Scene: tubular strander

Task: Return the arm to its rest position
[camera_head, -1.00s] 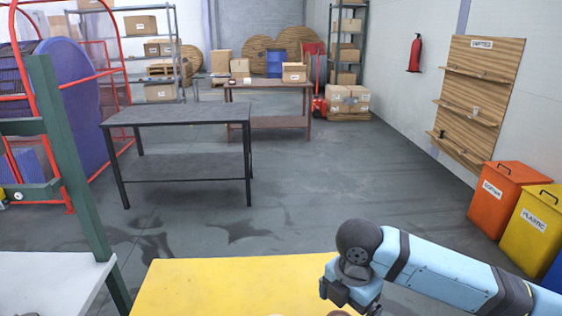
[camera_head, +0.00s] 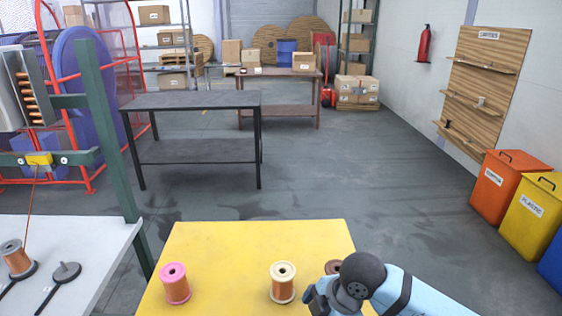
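My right arm (camera_head: 410,296) is light blue with a dark wrist and reaches in from the lower right in the head view. Its gripper (camera_head: 318,300) is dark, low over the right part of the yellow table (camera_head: 240,237), and partly cut off by the bottom edge. Its fingers are too unclear to tell open from shut. A spool with a brown top (camera_head: 332,267) is partly hidden behind the wrist. My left arm and gripper are not in view.
A pink-topped spool (camera_head: 175,284) and a cream-topped spool (camera_head: 282,283) stand on the yellow table. A white table (camera_head: 95,250) and green frame (camera_head: 110,150) are at left. A dark workbench (camera_head: 190,101) stands beyond open floor. Orange (camera_head: 508,188) and yellow bins (camera_head: 537,220) are at right.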

